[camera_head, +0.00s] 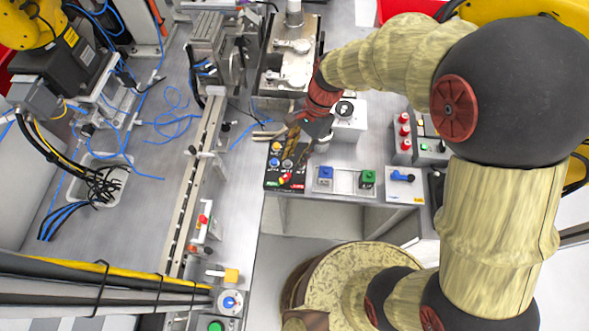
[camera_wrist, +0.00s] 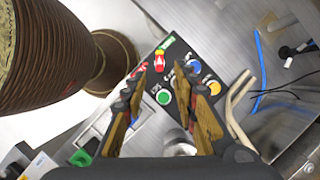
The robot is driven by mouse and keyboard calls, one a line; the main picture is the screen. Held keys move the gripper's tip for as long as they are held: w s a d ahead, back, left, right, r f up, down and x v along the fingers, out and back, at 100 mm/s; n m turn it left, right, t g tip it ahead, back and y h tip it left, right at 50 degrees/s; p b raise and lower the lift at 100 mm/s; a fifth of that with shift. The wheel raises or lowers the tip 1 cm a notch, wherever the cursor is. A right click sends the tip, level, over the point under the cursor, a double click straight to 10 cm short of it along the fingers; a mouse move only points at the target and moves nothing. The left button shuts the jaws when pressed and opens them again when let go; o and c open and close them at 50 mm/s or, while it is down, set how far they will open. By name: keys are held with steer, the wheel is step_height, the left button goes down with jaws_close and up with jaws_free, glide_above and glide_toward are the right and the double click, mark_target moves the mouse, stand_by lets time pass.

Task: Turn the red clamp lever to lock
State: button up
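A small red lever with a yellow part (camera_head: 285,179) sits at the front edge of a black control panel (camera_head: 272,172). In the wrist view the red lever (camera_wrist: 160,60) shows just beyond and between my fingertips. My gripper (camera_head: 294,161) is over the panel, pointing down. In the wrist view my gripper (camera_wrist: 162,71) is open, with its two brown fingers apart and nothing between them. I cannot tell whether a fingertip touches the lever. A green label and a red label flank the lever on the panel.
The panel also carries a green button (camera_wrist: 163,98), a blue button (camera_wrist: 193,67) and an orange button (camera_wrist: 213,88). A box with blue and green buttons (camera_head: 345,180) stands to the right. A blue-handled switch (camera_head: 403,178) is farther right. Tan pliers handles (camera_wrist: 238,105) lie beside the panel.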

mark_target(285, 176)
steer(key=b+x, duration=0.2)
steer(key=x, duration=0.6)
steer(key=shift+c, duration=0.8)
jaws_close()
